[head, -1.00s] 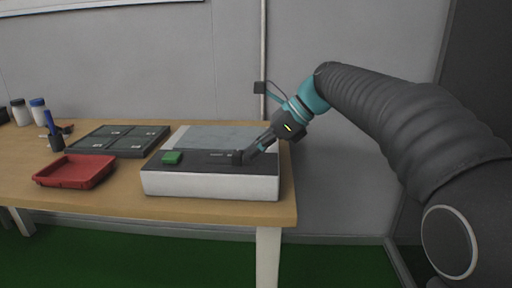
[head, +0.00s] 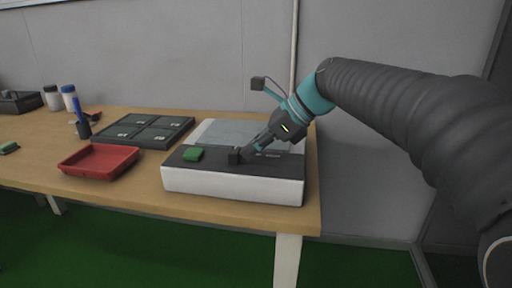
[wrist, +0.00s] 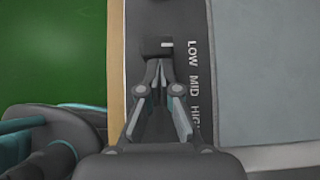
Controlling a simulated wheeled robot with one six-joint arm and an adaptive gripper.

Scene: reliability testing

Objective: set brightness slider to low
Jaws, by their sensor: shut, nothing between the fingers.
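The brightness slider is on the dark top of a white control box (head: 235,185). Its dark knob (head: 235,157) also shows in the wrist view (wrist: 153,49), level with the LOW label (wrist: 195,54). MID (wrist: 196,85) and HIGH are printed closer to my wrist. My gripper (head: 245,154) is shut and empty, its fingertips at the knob. In the wrist view the fingertips (wrist: 158,66) lie right against the knob's near side. Part of the slot is hidden beneath the fingers.
A green button (head: 193,154) stands left of the knob on the same box. A red tray (head: 98,172) and a dark compartment tray (head: 150,117) lie further left on the wooden table (head: 110,203). Bottles and a pen holder stand at the back left.

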